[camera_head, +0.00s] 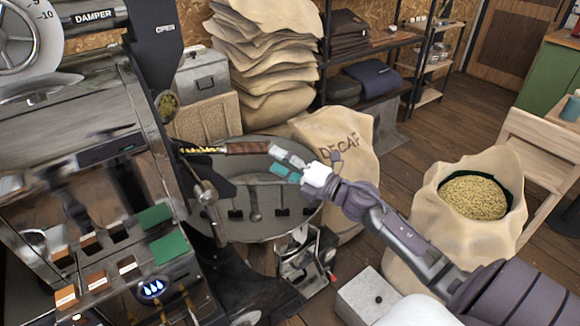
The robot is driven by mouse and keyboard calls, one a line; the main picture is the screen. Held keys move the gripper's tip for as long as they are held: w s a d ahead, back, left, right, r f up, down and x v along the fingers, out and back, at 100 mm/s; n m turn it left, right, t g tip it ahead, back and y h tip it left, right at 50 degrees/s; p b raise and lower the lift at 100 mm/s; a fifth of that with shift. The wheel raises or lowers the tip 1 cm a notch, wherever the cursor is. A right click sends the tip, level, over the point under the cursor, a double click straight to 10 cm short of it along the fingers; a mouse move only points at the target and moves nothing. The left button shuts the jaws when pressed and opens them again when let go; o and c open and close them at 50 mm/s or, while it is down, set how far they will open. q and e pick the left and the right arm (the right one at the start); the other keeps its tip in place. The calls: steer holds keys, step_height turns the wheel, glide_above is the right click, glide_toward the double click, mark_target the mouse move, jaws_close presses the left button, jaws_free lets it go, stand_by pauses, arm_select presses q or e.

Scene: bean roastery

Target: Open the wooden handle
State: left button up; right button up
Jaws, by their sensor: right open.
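The wooden handle (246,148) is a brown bar sticking out to the right from the front of the roasting machine, above the round cooling tray (243,222). It joins a narrow metal piece with beans in it (203,150). My right gripper (278,161) comes in from the lower right. Its fingers are apart, with teal pads showing, and they point left at the free end of the handle. The upper fingertip lies very close to that end; I cannot tell whether they touch. My left gripper is not in view.
The shiny roaster (85,150) fills the left side. A DECAF sack (340,150) stands behind my right gripper. An open sack of beans (475,196) stands at the right, with a pale box (366,297) on the floor nearer. Stacked sacks (265,60) and shelves are behind.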

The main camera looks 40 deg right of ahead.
steer(key=shift+v, duration=1.7)
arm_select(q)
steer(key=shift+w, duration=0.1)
